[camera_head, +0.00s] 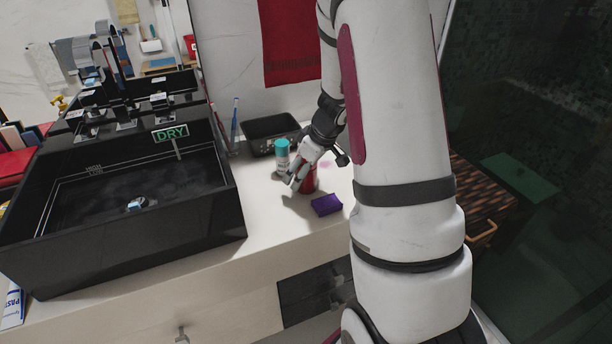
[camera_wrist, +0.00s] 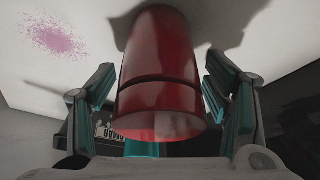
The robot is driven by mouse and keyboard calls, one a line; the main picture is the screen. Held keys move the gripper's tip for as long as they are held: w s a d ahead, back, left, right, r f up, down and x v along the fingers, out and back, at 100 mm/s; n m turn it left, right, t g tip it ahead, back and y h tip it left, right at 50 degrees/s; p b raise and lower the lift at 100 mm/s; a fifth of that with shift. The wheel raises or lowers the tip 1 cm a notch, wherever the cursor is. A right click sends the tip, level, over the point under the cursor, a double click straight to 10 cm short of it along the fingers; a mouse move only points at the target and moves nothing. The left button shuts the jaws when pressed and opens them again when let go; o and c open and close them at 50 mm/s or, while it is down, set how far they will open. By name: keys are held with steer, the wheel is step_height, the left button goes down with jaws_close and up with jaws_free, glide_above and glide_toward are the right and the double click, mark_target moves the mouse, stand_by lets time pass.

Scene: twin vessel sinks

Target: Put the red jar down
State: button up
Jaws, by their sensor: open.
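The red jar (camera_head: 310,180) stands on the white counter, partly hidden behind my gripper (camera_head: 299,181) in the head view. In the wrist view the red jar (camera_wrist: 160,75) fills the middle, its near end facing the camera. My gripper (camera_wrist: 162,105) is open, with one teal-padded finger on each side of the jar. A gap shows between the jar and the left finger; the right finger is close to the jar's side, and I cannot tell whether it touches.
A teal-capped bottle (camera_head: 282,158) stands just left of the jar, and a purple block (camera_head: 326,205) lies to its right front. A black tray (camera_head: 271,133) sits behind. The black sink (camera_head: 120,254) is to the left. Bare counter (camera_head: 270,220) lies in front.

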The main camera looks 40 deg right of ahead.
steer(key=shift+r, duration=0.1)
steer(key=c, duration=1.5)
